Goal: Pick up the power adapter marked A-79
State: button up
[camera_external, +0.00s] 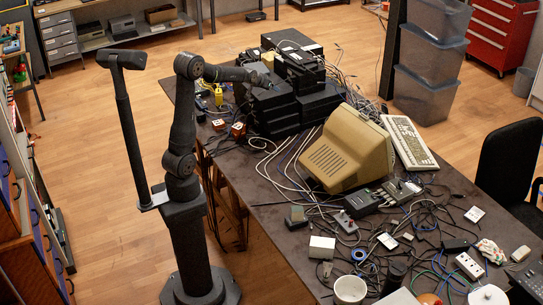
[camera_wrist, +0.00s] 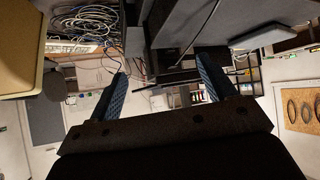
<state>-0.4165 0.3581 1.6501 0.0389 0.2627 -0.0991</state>
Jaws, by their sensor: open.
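No marking A-79 can be read in either view, so I cannot tell which piece is the power adapter. Several small boxes that may be adapters lie on the dark table, among them a dark one (camera_external: 361,204), a grey one (camera_external: 402,189), a small one at the front edge (camera_external: 296,217) and a white one (camera_external: 322,247). My gripper (camera_external: 268,80) is up beside the stacked black devices, far from these boxes. In the wrist view my gripper (camera_wrist: 163,82) is open, with its two blue fingers wide apart and nothing between them.
The stacked black devices (camera_external: 275,106) also show in the wrist view (camera_wrist: 180,25). A beige monitor (camera_external: 345,152) stands mid-table, with a keyboard (camera_external: 409,141) behind it. Tangled cables (camera_external: 415,225) cover the table's near right. A white mug (camera_external: 350,289) stands at the front. The table's left front edge is clearer.

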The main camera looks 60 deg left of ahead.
jog(key=s+a+n+g, duration=0.1)
jog(key=a, duration=0.2)
jog(key=a+n, duration=0.1)
jog(key=a, duration=0.3)
jog(key=s+a+g, duration=0.1)
jog(key=a, duration=0.3)
jog(key=shift+s+a+f+n+g+y, duration=0.15)
jog(key=shift+s+f+n+g+y, duration=0.15)
jog(key=shift+n, duration=0.1)
jog(key=s+a+n+g, duration=0.25)
jog(key=s+a, duration=0.25)
jog(key=a, duration=0.4)
jog(key=n+g+h, duration=0.3)
jog(key=n+g, duration=0.1)
jog(key=n, duration=0.2)
send_over(201, 113)
jog(key=s, duration=0.1)
notch_tip(201, 113, down, 23)
jog(key=shift+d+f, duration=0.1)
jog(key=shift+d, duration=0.05)
jog(key=shift+w+f, duration=0.2)
jog(key=shift+f, duration=1.25)
jog(key=shift+w+f, duration=0.15)
jog(key=shift+f, duration=1.3)
jog(key=c, duration=1.2)
jog(key=shift+o, duration=0.2)
jog(key=shift+r, duration=0.15)
